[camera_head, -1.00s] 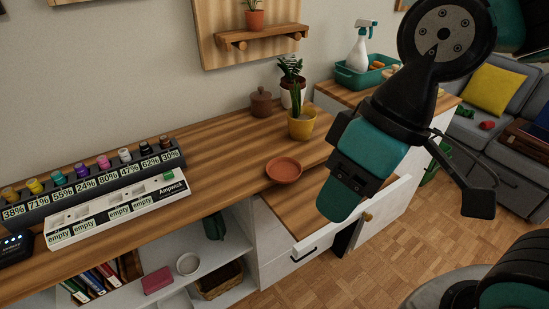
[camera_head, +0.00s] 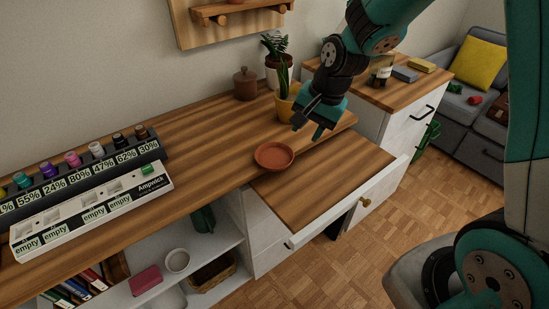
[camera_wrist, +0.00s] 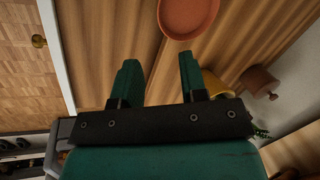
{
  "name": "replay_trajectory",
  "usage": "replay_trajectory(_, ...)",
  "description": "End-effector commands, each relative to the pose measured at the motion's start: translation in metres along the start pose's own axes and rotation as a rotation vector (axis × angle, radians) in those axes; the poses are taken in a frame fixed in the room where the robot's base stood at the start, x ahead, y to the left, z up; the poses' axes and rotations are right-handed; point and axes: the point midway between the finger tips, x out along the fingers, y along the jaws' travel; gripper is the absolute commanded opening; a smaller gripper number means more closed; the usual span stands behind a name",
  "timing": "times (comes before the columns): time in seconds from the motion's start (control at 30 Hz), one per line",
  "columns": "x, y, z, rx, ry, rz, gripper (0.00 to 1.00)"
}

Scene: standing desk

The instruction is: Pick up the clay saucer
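The clay saucer (camera_head: 274,156) is a round, shallow, reddish-brown dish lying on the wooden desk top near its front edge. It also shows in the wrist view (camera_wrist: 188,16) at the top, partly cut off by the frame edge. My gripper (camera_head: 308,131) is above the desk, to the right of the saucer and a little beyond it. In the wrist view its two fingers (camera_wrist: 158,78) stand apart with nothing between them. The saucer is ahead of the fingertips, apart from them.
A yellow pot with a plant (camera_head: 285,104) stands close behind my gripper. A brown lidded jar (camera_head: 245,84) and a white pot (camera_head: 272,74) stand farther back. A battery rack (camera_head: 85,166) and white charger (camera_head: 95,209) are on the left. The wooden surface (camera_head: 330,180) right of the saucer is clear.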

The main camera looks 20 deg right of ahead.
Motion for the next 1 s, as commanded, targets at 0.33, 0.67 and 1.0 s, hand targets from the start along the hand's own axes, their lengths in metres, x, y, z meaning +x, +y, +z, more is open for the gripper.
replay_trajectory(0.33, 0.056, 0.000, 0.000, -0.002, -0.001, 0.000, 0.39)
replay_trajectory(0.67, 0.095, -0.001, 0.002, -0.003, -0.002, 0.002, 0.39)
replay_trajectory(1.0, 0.110, -0.002, 0.002, -0.003, 0.000, -0.001, 0.39)
